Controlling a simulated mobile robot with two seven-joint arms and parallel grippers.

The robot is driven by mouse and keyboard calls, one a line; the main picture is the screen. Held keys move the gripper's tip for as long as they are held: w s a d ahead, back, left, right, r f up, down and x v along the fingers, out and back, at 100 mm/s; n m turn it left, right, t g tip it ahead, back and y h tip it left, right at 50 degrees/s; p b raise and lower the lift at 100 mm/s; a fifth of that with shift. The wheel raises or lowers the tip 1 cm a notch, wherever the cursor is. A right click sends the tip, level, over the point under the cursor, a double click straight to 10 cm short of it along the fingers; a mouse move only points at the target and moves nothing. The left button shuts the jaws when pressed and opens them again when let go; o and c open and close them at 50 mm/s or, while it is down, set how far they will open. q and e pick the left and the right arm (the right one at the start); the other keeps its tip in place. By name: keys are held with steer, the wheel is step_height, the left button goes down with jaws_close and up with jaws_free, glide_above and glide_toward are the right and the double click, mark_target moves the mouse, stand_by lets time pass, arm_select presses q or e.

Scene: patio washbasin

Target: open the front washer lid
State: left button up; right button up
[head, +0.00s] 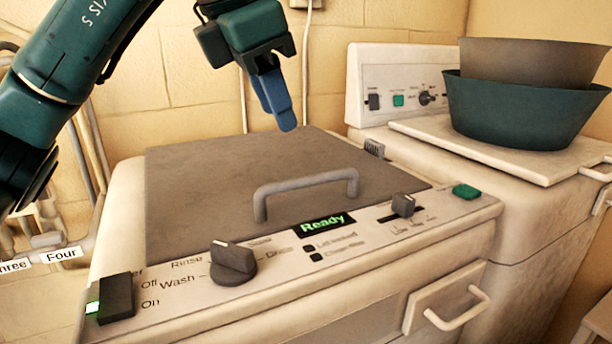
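The front washer (350,285) stands in the middle, its control panel facing me and its display reading "Ready". Its flat grey-brown lid (215,175) lies closed on top. A grey bar handle (306,186) rises from the lid's front part. My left gripper (280,105) hangs above the back of the lid, clear of it and of the handle. Its blue fingers point down and overlap in this view, so the gap between them cannot be told. I see nothing held in it. My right gripper is not in view.
A second white machine (540,215) stands at the right, with stacked bowls (525,110) on its top. A tiled wall is behind. Pipes with labels (62,255) are at the left. The front panel carries knobs (233,262) and a rocker switch (117,297).

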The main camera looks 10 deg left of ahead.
mark_target(304, 178)
arm_select(q)
steer(key=b+x, duration=0.1)
steer(key=x, duration=1)
steer(key=shift+c, duration=0.4)
jaws_close()
